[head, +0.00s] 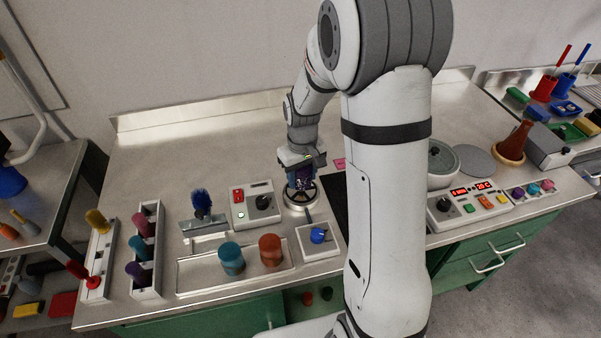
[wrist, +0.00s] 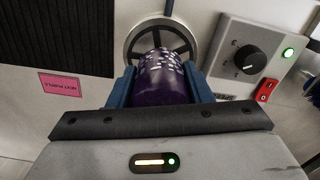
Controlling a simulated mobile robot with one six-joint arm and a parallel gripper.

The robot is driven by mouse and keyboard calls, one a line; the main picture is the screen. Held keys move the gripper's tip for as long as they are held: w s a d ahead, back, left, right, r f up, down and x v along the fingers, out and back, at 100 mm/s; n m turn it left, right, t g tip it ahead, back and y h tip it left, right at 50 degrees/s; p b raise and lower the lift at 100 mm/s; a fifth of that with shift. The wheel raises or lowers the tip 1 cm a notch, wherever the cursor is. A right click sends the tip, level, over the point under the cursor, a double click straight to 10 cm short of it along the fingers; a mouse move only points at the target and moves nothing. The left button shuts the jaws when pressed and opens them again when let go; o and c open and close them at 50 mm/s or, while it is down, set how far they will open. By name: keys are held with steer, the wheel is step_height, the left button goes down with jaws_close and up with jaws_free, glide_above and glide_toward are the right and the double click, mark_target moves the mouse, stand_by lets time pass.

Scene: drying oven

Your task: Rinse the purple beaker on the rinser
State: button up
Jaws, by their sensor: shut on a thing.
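The purple beaker (wrist: 160,85) is held between the blue fingers of my gripper (wrist: 165,78) in the wrist view. Pale specks, like water drops, show on its far part. The round metal rinser (wrist: 132,43), with a spoked top, lies just beyond the beaker in that view. In the head view my gripper (head: 303,176) is over the rinser (head: 298,205), with the purple beaker only partly visible there. I cannot tell whether the beaker touches the rinser. The beaker's mouth is hidden.
A control box (head: 255,204) with a black knob (wrist: 247,59) and a lit green lamp stands beside the rinser. A tray (head: 184,284) holds a teal beaker (head: 231,258) and an orange beaker (head: 270,249). A pink label (wrist: 61,86) and a dark mat (wrist: 62,35) lie nearby.

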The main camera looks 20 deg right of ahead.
steer(key=shift+r+p, duration=0.95)
steer(key=shift+r, duration=0.5)
steer(key=shift+f, duration=0.1)
